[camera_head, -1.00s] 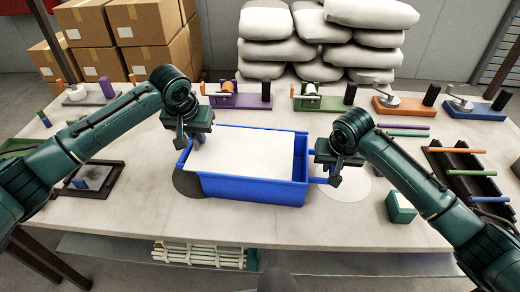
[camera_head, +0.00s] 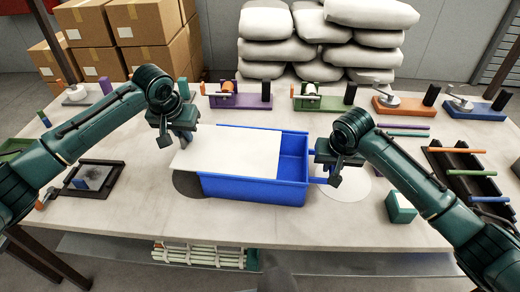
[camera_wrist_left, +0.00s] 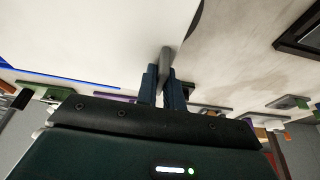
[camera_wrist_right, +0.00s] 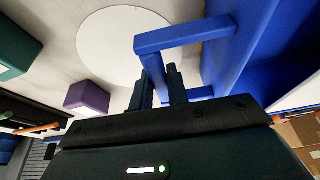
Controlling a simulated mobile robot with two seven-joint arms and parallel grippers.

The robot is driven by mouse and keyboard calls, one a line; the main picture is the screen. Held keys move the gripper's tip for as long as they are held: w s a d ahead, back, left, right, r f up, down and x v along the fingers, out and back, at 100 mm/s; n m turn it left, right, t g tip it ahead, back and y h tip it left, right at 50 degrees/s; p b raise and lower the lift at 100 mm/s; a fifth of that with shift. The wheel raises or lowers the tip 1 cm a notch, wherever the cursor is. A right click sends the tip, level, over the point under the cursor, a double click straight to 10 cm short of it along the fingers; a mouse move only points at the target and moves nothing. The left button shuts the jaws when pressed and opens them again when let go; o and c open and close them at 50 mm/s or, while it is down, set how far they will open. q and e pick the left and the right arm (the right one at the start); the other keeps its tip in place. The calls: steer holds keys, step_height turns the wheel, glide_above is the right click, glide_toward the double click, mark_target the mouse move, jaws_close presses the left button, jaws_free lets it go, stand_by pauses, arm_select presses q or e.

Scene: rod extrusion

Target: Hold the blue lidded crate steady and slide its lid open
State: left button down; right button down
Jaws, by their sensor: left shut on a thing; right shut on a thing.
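The blue crate (camera_head: 252,190) stands in the middle of the table, and its right end is uncovered, showing a blue interior (camera_head: 292,165). The flat cream lid (camera_head: 228,152) covers the rest and juts out past the crate's left end. My left gripper (camera_head: 178,140) is shut on the lid's grey handle (camera_wrist_left: 166,62) at the lid's left end. My right gripper (camera_head: 334,174) is shut on the blue crate handle (camera_wrist_right: 187,36) at the right end; the fingers partly hide the grip. The lid also shows in the left wrist view (camera_wrist_left: 80,35).
A dark round patch (camera_head: 187,184) and a white disc (camera_head: 345,187) lie at the crate's ends. A teal block (camera_head: 400,207) and a black rack with rods (camera_head: 468,175) are to the right. A dark tray (camera_head: 88,180) is at left. Several coloured fixtures line the back.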

arm_select(q)
steer(key=a, duration=0.6)
steer(key=shift+w+a, duration=0.25)
steer(key=shift+a, duration=0.15)
arm_select(e)
steer(key=shift+d, duration=0.1)
arm_select(q)
steer(key=c, duration=2)
jaws_free()
steer(key=o, duration=0.5)
steer(key=shift+d, duration=0.1)
steer(key=shift+o, duration=0.2)
steer(key=v, duration=1.2)
arm_select(e)
steer(key=c, duration=0.8)
jaws_free()
